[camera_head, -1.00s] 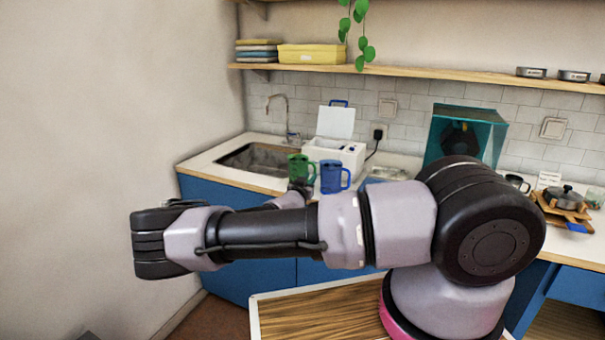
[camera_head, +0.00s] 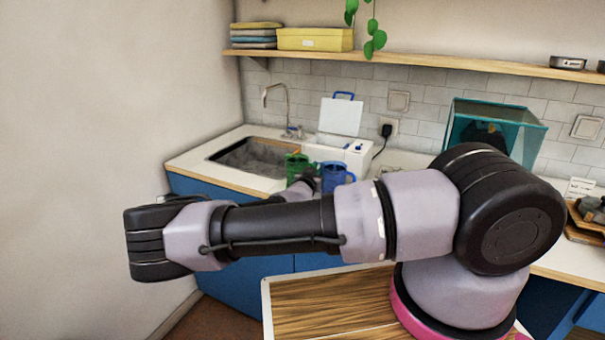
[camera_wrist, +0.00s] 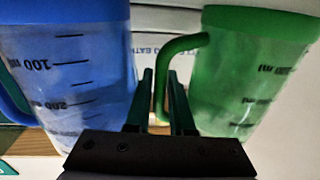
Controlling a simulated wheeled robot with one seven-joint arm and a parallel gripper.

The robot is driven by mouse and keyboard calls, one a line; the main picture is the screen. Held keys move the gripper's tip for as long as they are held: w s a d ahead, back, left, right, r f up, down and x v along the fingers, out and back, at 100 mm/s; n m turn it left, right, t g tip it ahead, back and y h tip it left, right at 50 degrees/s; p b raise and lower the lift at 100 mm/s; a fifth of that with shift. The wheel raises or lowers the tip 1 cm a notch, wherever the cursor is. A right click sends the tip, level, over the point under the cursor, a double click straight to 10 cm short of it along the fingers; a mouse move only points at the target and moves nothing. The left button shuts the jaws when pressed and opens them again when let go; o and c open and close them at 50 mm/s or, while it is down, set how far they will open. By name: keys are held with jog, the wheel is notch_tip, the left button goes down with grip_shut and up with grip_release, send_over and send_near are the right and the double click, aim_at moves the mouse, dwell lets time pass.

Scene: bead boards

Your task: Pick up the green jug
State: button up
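The green jug (camera_head: 293,167) stands on the counter by the sink, partly hidden by my arm's end. In the wrist view the green jug (camera_wrist: 245,75) is at the right, its handle pointing left. My gripper (camera_wrist: 160,76) is open, with one finger on each side of the upright bar of that handle. A thin gap seems to show beside the bar, so the fingers do not look closed on it. In the head view my gripper is mostly hidden behind my arm.
A blue jug (camera_head: 336,175) stands just right of the green one; in the wrist view the blue jug (camera_wrist: 75,75) is close to my left finger. A white box (camera_head: 345,150) with a raised lid stands behind. The sink (camera_head: 250,157) is at the left.

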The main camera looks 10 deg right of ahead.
grip_shut()
dwell(1.4)
